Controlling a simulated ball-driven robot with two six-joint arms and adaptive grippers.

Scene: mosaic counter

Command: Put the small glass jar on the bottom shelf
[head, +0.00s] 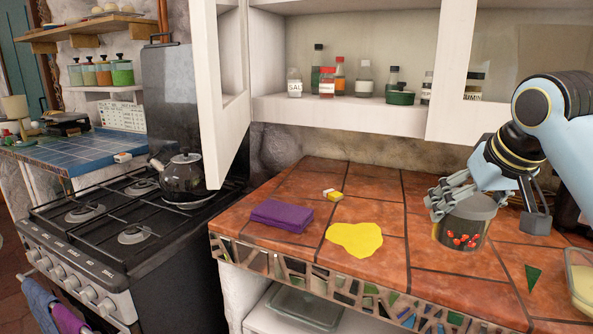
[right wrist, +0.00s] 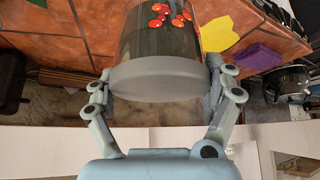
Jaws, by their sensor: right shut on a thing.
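The small glass jar (head: 463,226) has a grey lid and red pieces showing in its lower part. It is over the right part of the tiled counter, upright. My right gripper (head: 452,202) is shut on the jar near its lid; the right wrist view shows the jar (right wrist: 165,45) between both fingers. I cannot tell whether the jar's base touches the counter. The bottom shelf (head: 345,116) of the open wall cabinet holds several small bottles and jars. My left gripper is not in view.
On the counter lie a purple cloth (head: 282,215), a yellow patch (head: 354,239) and a small yellow-and-white block (head: 333,195). An open cabinet door (head: 219,90) juts out at left. A dish (head: 580,277) stands at the right edge. A stove with a kettle (head: 183,177) is left.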

